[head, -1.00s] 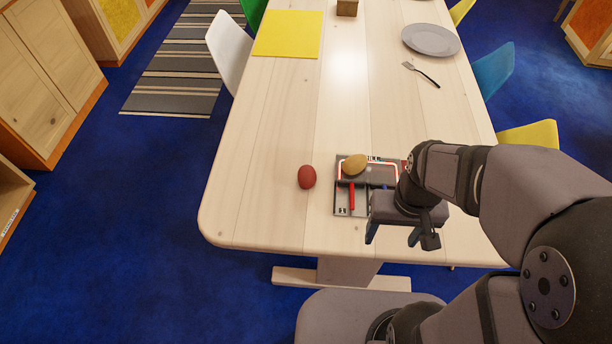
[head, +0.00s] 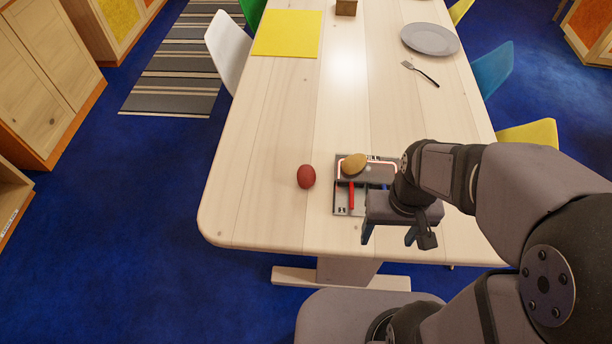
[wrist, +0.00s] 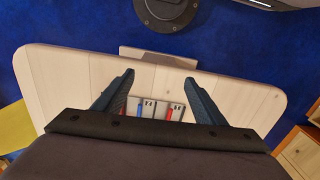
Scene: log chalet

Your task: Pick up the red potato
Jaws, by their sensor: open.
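A yellow-brown potato (head: 354,164) rests at the back of that printed item. My gripper (head: 389,238) is above the table's near part, to the right of the red potato and nearer the table's front edge. It is open and empty, fingers pointing down. In the wrist view my gripper's two fingers (wrist: 155,90) are spread, with part of the printed item (wrist: 160,106) between them. The red potato is not visible in the wrist view.
Chairs stand along both sides. The table left and behind the red potato is clear.

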